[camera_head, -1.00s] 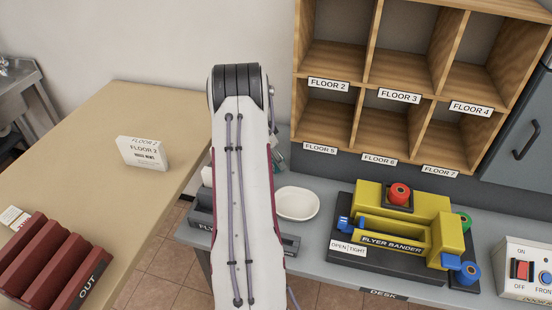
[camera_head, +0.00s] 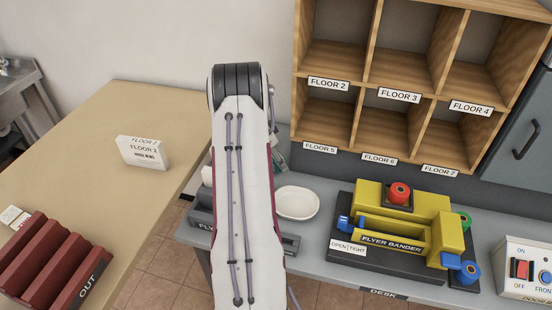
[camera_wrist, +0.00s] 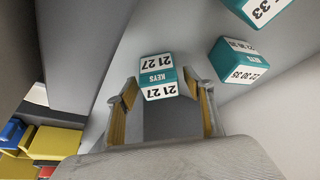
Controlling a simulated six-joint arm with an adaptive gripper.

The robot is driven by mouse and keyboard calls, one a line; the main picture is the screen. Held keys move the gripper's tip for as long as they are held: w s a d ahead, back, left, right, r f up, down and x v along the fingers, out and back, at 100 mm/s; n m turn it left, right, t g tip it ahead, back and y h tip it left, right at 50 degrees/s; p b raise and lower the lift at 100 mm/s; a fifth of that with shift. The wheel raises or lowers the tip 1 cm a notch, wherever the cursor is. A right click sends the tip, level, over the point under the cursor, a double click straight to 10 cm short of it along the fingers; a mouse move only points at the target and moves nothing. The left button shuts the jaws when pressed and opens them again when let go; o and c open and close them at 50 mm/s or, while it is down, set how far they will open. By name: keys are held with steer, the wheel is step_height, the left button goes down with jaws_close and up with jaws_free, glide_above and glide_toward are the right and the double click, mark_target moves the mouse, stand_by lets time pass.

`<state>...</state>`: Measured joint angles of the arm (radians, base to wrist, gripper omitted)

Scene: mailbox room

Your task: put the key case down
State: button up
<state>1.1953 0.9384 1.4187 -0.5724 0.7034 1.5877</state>
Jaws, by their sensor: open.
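In the wrist view a teal and white key case (camera_wrist: 157,77), marked KEYS 21 27, sits upside down in the picture on a grey surface. My gripper (camera_wrist: 163,90) is open, with its yellow-padded fingers on either side of the case's near part. A narrow gap shows at each side. In the head view my arm hides the gripper and this case. Two similar teal cases are to the right in the wrist view, one marked 22 30 35 (camera_wrist: 238,60) and one at the top edge (camera_wrist: 264,10).
In the head view a white oval dish (camera_head: 297,203) stands on the grey desk (camera_head: 315,262), beside the yellow flyer bander (camera_head: 400,225). Wooden floor cubbies (camera_head: 385,155) rise behind. A tan table (camera_head: 95,130) with a FLOOR 2 stack (camera_head: 142,153) and a red OUT rack (camera_head: 55,262) is left.

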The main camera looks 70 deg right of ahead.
steer(key=v, duration=1.2)
stand_by(0.6)
